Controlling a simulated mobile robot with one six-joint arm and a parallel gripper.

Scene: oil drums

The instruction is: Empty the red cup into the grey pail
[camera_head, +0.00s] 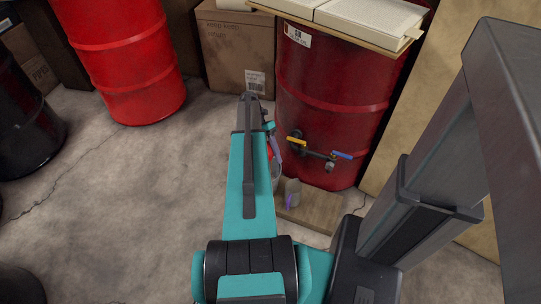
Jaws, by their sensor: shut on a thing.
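My gripper (277,148) is mostly hidden behind my teal arm, in front of the dark red drum (335,95). A small bit of red shows at its fingers, which fits the red cup (269,153); the gripper is shut on it. The cup's tilt and contents cannot be seen. Below the gripper, a small grey object (293,187), perhaps the grey pail, stands on a wooden board (316,209) on the floor. A purple patch shows at its front. My arm covers part of the space left of it.
The dark red drum has taps with yellow (296,140) and blue (342,155) handles, close right of my gripper. A bright red drum (125,60), a black drum (25,120) and cardboard boxes (238,50) stand around. Floor at left is clear.

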